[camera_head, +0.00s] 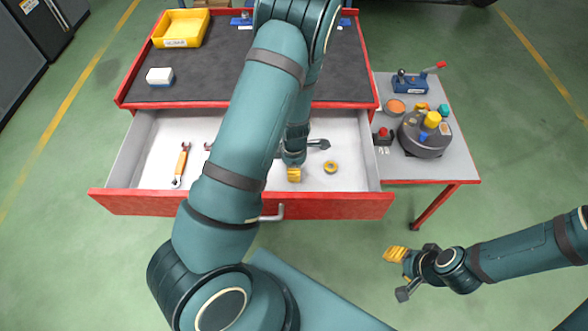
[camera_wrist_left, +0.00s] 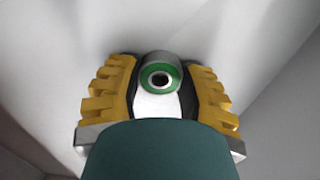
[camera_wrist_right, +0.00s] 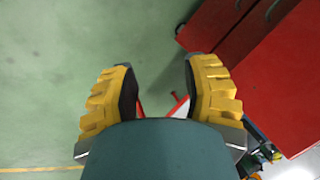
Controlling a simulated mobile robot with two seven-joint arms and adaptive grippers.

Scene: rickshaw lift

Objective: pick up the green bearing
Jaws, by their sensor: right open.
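The green bearing (camera_wrist_left: 160,77) is a green-rimmed ring with a dark centre, seen in the left wrist view between my left fingers. My left gripper (camera_head: 294,174) reaches down into the open drawer. Its yellow fingers stand apart at either side of the bearing, about as wide as those of my right gripper; whether the pads touch it I cannot tell. In the head view the bearing is hidden by my left arm and gripper. My right gripper (camera_head: 400,272) is open and empty over the floor, right of the drawer, and also shows in the right wrist view (camera_wrist_right: 162,85).
A yellow bin (camera_head: 181,28) and a white box (camera_head: 160,76) sit on the worktop. A side table (camera_head: 456,166) carries a round grey device (camera_head: 424,139).

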